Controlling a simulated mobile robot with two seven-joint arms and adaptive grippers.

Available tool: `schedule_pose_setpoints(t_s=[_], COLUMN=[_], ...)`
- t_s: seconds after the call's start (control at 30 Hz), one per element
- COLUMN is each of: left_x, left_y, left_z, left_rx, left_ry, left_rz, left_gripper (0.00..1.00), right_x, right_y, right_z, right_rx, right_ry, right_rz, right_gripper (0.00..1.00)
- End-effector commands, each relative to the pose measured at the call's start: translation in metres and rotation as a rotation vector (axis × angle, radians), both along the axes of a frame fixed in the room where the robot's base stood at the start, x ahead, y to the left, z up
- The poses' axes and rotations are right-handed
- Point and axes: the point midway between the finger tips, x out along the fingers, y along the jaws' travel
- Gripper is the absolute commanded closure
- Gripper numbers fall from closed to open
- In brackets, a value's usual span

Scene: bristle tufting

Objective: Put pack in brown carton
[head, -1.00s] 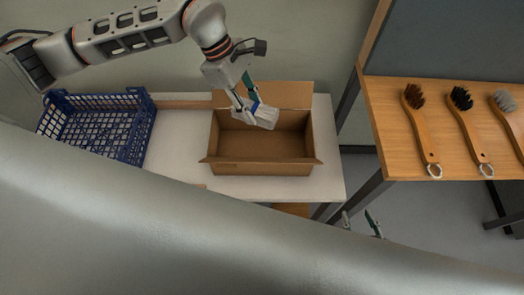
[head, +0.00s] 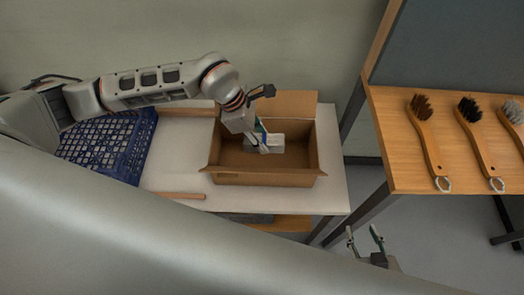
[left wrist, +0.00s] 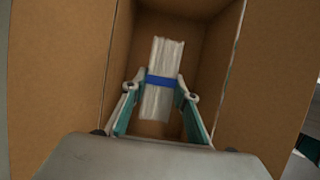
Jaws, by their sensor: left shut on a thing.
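The pack (head: 272,143) is a pale bundle with a blue band. The brown carton (head: 262,179) stands open on the white table, flaps spread. My left gripper (head: 262,142) is shut on the pack and holds it inside the carton's opening, toward the back. In the left wrist view the pack (left wrist: 165,65) lies between the fingers of my left gripper (left wrist: 160,84) at the blue band, with carton walls (left wrist: 62,70) on both sides. I cannot tell whether the pack touches the carton floor. My right gripper (head: 365,240) is open and empty at the lower right, below the tables.
A blue mesh crate (head: 128,150) stands left of the carton. Wooden strips (head: 180,195) lie along the white table (head: 175,172). Several wooden-handled brushes (head: 428,142) lie on the wooden table (head: 395,120) at right, with a gap between the tables.

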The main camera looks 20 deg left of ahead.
Motion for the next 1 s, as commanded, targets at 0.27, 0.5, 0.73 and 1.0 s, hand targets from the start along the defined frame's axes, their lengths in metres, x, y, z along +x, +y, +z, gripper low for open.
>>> schedule_pose_setpoints(t_s=[0.27,0.5,0.73,1.0], left_x=[0.001,-0.001,0.001,0.0], left_y=[0.0,0.0,0.0,0.0], left_z=[-0.028,-0.057,-0.07,-0.072], left_rx=[-0.001,0.0,0.0,0.0], left_ry=[-0.002,0.004,-0.003,-0.001], left_rz=[-0.001,0.001,-0.001,-0.001], left_gripper=[0.94,0.94,0.94,0.66], right_x=[0.005,0.003,0.003,0.003], right_y=[-0.001,-0.002,-0.002,-0.002], right_z=[0.001,-0.006,-0.007,-0.007], right_rx=[-0.004,-0.007,-0.011,-0.011], right_ry=[-0.01,-0.003,-0.003,-0.003], right_rz=[0.0,0.001,0.002,0.002], right_gripper=[0.6,0.6,0.6,0.6])
